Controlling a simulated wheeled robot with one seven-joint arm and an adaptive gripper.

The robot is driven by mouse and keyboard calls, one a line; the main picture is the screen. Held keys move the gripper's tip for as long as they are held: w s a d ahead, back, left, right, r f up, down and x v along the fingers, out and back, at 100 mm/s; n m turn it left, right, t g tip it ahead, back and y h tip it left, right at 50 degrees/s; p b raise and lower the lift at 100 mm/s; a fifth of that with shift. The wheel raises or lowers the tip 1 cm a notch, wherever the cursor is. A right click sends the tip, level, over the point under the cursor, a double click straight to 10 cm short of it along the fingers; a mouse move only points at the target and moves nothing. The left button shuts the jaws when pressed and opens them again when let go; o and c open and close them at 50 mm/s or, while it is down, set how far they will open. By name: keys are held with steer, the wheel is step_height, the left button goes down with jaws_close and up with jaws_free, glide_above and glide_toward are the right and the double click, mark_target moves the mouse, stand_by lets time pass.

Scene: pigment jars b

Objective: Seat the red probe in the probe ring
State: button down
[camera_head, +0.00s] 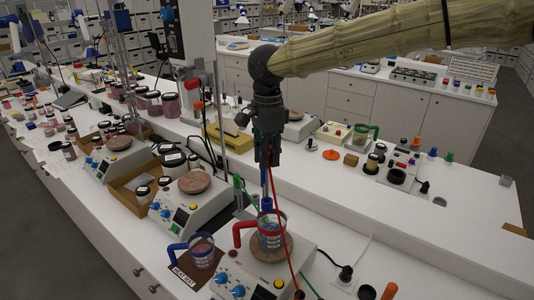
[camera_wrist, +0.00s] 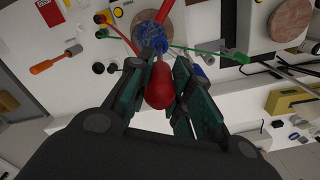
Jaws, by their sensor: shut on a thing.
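My gripper (camera_head: 266,160) points straight down above the hotplate at the front centre. It is shut on the red probe (camera_wrist: 160,85), whose rounded red body shows between the fingers in the wrist view. In the head view the probe's body is mostly hidden by the fingers, and a thin red cable (camera_head: 276,200) hangs from there to the right. Below the gripper stands a beaker with a red handle (camera_head: 269,238), on the round plate of the hotplate (camera_head: 250,272). A blue upright piece (camera_head: 266,204) shows just above the beaker. I cannot make out the probe ring clearly.
A second beaker with a blue handle (camera_head: 202,250) stands left of the hotplate. A green-ended piece with a green cable (camera_head: 239,183) is beside the gripper. A metal stand rod rises close at left.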

mark_target(267, 190)
steer(key=shift+f+b, duration=0.75)
steer(key=shift+f, duration=5.05)
stand_by(0.4)
steer(key=c, duration=1.2)
jaws_free()
step_height(267, 190, up, 12)
steer(key=shift+d, duration=0.1)
steer(key=shift+w, duration=0.1)
